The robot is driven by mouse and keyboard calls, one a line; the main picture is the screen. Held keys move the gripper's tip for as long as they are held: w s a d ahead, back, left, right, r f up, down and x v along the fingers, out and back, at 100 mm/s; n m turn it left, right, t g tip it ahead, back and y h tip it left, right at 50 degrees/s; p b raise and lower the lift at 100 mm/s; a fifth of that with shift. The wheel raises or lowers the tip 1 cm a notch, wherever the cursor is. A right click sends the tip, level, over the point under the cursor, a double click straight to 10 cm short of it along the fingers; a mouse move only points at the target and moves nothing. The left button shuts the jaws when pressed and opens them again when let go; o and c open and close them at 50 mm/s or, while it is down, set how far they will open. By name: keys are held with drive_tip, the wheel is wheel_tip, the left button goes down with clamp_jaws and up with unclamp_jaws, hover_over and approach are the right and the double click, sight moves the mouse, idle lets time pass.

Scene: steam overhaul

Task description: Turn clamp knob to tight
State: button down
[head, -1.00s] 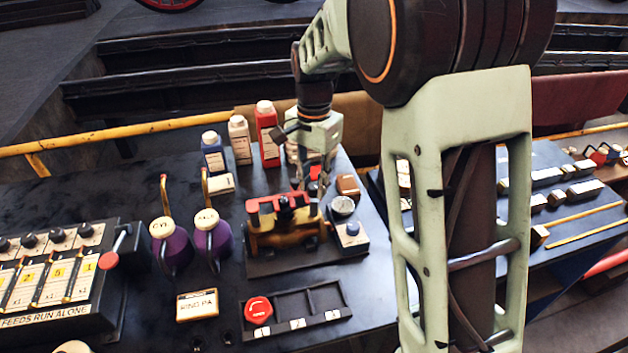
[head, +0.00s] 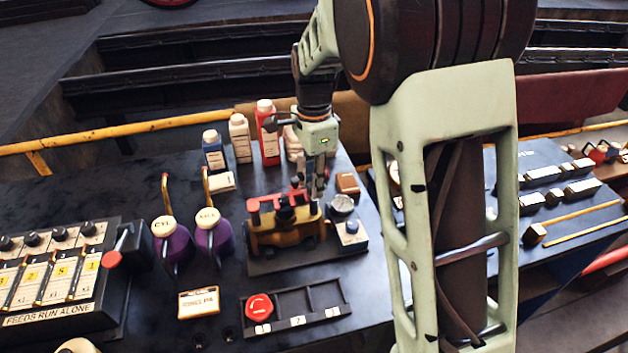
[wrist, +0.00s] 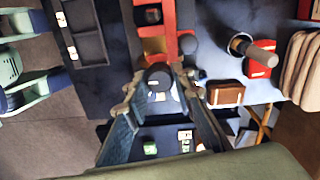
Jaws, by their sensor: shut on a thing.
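The clamp (head: 285,232) is a brass-coloured body with a red top frame and a black round knob (head: 285,212) in its middle, on a dark base plate. My gripper (head: 317,190) points down at the clamp's right end. In the wrist view, its two fingers (wrist: 160,88) stand on either side of a dark round knob (wrist: 158,74) at that end of the clamp (wrist: 155,46), and are shut on it. The fingers partly hide this knob in the head view, and I cannot read its setting.
A round dial (head: 342,204) and a box with a blue button (head: 351,236) stand close right of the gripper. Bottles, including a red one (head: 267,135), stand behind. Purple oil cans (head: 213,235) are left. A slotted tray (head: 300,305) lies in front.

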idle(0.3)
drive_tip(key=c, duration=1.7)
unclamp_jaws()
drive_tip(key=shift+o, duration=0.2)
drive_tip(key=shift+r, duration=0.15)
wheel_tip(320, 180, up, 12)
